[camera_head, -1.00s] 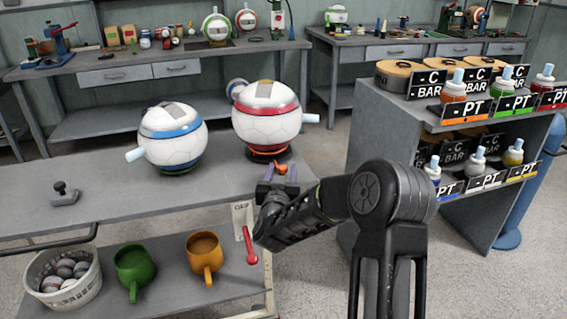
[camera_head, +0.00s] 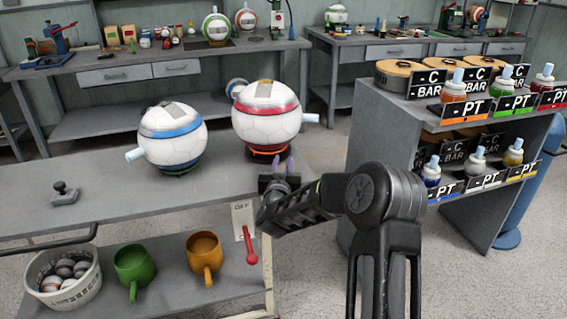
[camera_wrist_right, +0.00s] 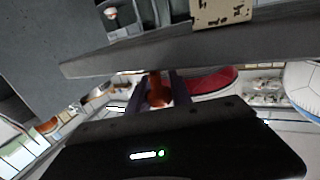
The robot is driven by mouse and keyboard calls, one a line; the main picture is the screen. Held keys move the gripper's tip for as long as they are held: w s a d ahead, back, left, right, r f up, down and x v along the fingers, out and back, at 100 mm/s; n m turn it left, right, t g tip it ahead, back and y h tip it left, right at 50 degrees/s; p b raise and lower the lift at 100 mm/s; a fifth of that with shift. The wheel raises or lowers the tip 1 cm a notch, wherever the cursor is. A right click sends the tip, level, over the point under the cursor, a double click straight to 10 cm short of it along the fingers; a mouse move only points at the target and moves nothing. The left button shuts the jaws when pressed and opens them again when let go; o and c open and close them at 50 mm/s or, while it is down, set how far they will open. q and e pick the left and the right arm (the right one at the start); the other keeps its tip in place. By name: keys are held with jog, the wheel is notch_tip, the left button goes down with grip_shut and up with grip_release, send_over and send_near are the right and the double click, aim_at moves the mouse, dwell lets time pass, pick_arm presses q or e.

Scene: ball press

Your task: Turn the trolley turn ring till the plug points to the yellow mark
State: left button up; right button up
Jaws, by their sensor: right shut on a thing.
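A white ball with a red band (camera_head: 267,118) stands at the right end of the trolley top, its pale blue plug (camera_head: 312,118) pointing right. The orange-red turn ring (camera_head: 268,151) shows as a thin strip under this ball. My right gripper (camera_head: 280,170) is at the trolley's edge just in front of the ring. In the right wrist view an orange knob (camera_wrist_right: 158,92) sits between its purple fingers, which are shut on it. In the head view the gripper hides this knob. I cannot make out the yellow mark. My left gripper is not in view.
A second ball with a blue band (camera_head: 172,140) stands to the left on the trolley top (camera_head: 110,205). A small dark knob (camera_head: 65,193) is further left. Mugs and a white basket (camera_head: 62,285) are on the lower shelf. A grey rack (camera_head: 480,150) stands to the right.

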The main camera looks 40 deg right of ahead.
grip_shut()
dwell(0.9)
